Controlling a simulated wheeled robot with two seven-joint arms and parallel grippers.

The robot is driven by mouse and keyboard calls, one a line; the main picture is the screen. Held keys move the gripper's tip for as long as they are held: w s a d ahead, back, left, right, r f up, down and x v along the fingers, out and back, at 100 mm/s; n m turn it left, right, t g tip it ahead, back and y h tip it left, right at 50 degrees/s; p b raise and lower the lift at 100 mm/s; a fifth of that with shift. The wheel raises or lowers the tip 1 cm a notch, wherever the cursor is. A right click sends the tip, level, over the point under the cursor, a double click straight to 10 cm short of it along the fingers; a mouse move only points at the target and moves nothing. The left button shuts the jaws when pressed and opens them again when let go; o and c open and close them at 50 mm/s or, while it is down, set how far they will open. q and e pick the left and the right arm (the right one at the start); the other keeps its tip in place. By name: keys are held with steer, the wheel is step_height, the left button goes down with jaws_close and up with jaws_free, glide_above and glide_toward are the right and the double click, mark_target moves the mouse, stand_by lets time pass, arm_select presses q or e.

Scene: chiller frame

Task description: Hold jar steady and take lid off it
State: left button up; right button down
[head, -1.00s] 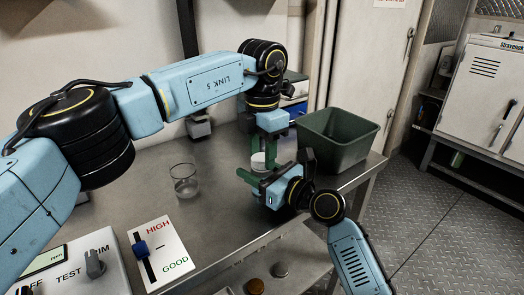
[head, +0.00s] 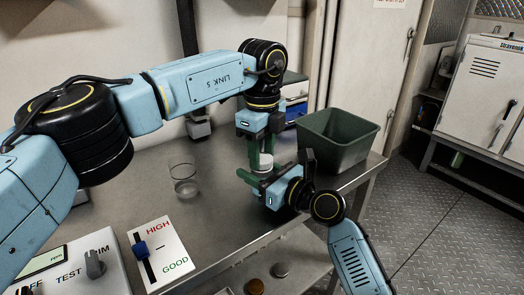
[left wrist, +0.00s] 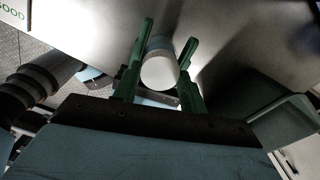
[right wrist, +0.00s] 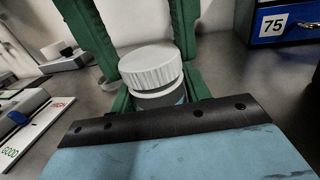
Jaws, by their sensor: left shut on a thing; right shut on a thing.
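The jar (right wrist: 158,99) stands upright with its white ribbed lid (right wrist: 150,67) on top. My right gripper (head: 262,178) is shut on the jar body from the side, low over the steel table. My left gripper (head: 262,153) reaches down from above, its green fingers on both sides of the lid. In the left wrist view the round white lid (left wrist: 159,72) sits between those fingers. A pale ring shows under the lid in the right wrist view; I cannot tell whether the lid is raised. Most of the jar is hidden in the head view.
A dark green bin (head: 340,140) stands to the right on the steel table (head: 215,225). An empty glass beaker (head: 184,180) stands to the left. A HIGH/GOOD slider panel (head: 158,250) lies at the front left. A blue drawer unit marked 75 (right wrist: 283,22) is behind.

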mark_target(262, 158)
arm_select(q)
steer(key=n, duration=0.5)
steer(key=shift+r, duration=0.2)
stand_by(0.4)
steer(key=shift+r, duration=0.95)
steer(key=shift+r, duration=0.1)
steer(key=shift+r, duration=1.9)
arm_select(e)
steer(key=c, duration=0.6)
jaws_free()
steer(key=shift+d, duration=0.1)
